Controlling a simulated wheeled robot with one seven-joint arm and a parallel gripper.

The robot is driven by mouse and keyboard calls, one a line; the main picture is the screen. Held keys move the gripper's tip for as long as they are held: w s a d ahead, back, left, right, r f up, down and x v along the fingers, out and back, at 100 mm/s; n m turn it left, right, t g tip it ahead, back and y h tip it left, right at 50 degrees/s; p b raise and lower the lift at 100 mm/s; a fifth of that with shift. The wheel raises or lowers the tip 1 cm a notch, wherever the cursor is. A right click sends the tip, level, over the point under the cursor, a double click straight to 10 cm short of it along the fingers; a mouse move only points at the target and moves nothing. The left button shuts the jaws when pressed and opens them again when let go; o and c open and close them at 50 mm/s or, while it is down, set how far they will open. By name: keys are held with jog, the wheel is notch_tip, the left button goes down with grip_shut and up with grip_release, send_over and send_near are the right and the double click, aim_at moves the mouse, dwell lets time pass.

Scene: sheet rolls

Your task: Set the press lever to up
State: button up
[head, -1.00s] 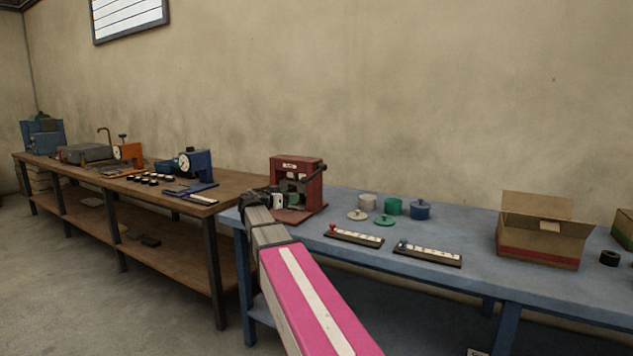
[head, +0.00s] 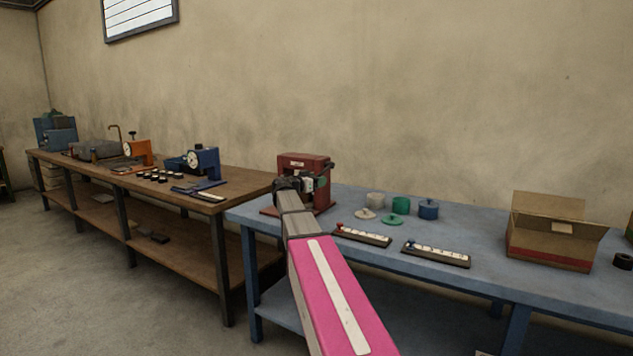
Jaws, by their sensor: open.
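The red press (head: 305,162) stands at the left end of the blue table (head: 480,243). Its lever cannot be made out clearly; my arm and gripper cover much of the press front. My gripper (head: 309,184) is at the front of the press, close to its upper middle part. I cannot tell whether it touches the press or the lever. The jaws are small in the picture and read as open, with nothing seen held between them.
Right of the press are several small pots and lids (head: 400,205) and two dark strips with sliders (head: 362,236). An open cardboard box (head: 550,240) stands further right. A brown workbench (head: 150,185) with dial devices adjoins on the left.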

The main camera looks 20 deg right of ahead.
aim_at(320, 175)
jog(key=shift+d, duration=0.1)
grip_shut()
jog(key=shift+r, duration=0.1)
jog(key=shift+s+r+g+y, duration=0.1)
jog(key=shift+r+g+y, duration=0.3)
jog(key=shift+r+y, duration=0.65)
jog(key=r+y, duration=0.1)
jog(key=r, duration=0.1)
jog(key=r+n+g+y, duration=0.1)
jog(key=r, duration=0.1)
jog(key=r+g+y, duration=0.1)
jog(key=r+y, duration=0.1)
jog(key=shift+w+d+r+n, duration=0.15)
jog(key=shift+w+d+n, duration=0.15)
jog(key=shift+w+d, duration=0.1)
jog(key=shift+w+d+r+g+y, duration=0.2)
jog(key=shift+r+g+y, duration=0.15)
jog(key=shift+r+y, duration=0.15)
jog(key=shift+w+d+r+g+y, duration=0.1)
jog(key=shift+d+r+g+y, duration=0.05)
jog(key=shift+r+g+y, duration=0.3)
jog(key=shift+w+d+r, duration=0.2)
jog(key=shift+d+r, duration=0.15)
jog(key=shift+r, duration=0.3)
